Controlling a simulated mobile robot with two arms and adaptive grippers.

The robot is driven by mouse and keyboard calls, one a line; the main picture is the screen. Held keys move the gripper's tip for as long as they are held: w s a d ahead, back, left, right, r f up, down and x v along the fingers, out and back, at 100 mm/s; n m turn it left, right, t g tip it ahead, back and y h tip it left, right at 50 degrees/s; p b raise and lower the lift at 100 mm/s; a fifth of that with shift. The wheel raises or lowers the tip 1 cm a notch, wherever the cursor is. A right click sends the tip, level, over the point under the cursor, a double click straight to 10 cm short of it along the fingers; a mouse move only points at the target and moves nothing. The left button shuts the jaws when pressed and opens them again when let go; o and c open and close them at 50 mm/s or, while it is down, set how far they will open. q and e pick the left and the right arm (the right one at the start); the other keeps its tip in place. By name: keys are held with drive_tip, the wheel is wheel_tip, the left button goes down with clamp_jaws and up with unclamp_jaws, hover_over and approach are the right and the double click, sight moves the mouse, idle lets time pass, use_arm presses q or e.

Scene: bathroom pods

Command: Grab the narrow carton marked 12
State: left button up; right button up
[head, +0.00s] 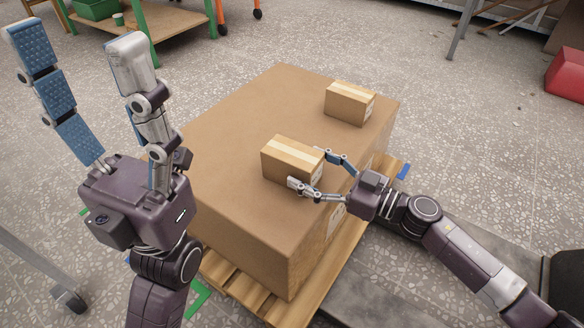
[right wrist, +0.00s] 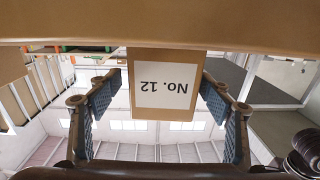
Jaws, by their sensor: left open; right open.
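The narrow carton marked No. 12 (right wrist: 165,62) hangs upside down in the right wrist view, its white label facing me between the two fingers. In the head view I take it to be the nearer small carton (head: 284,158), lying on a big brown box (head: 235,120). My right gripper (head: 305,168) is open at the carton's right end, one finger on each side. In the right wrist view there seem to be gaps between the fingers and the carton. My left gripper (head: 75,40) is open and empty, raised at the left with its fingers up.
A second small carton (head: 349,104) sits farther back on the big box. The box stands on a wooden pallet (head: 245,287). A workbench (head: 165,20) with a green bin stands at the back left, a red box (head: 567,74) at the far right.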

sight(292, 162)
drive_tip(key=b+x, duration=0.1)
drive_tip(key=x, duration=0.3)
drive_tip(key=shift+s+a+f+b, duration=0.1)
drive_tip(key=shift+s+a+b, duration=0.05)
drive_tip(key=shift+a+b, duration=0.2)
drive_tip(key=c, duration=1.4)
drive_tip(key=shift+c, duration=1.1)
drive_tip(key=shift+r, duration=0.2)
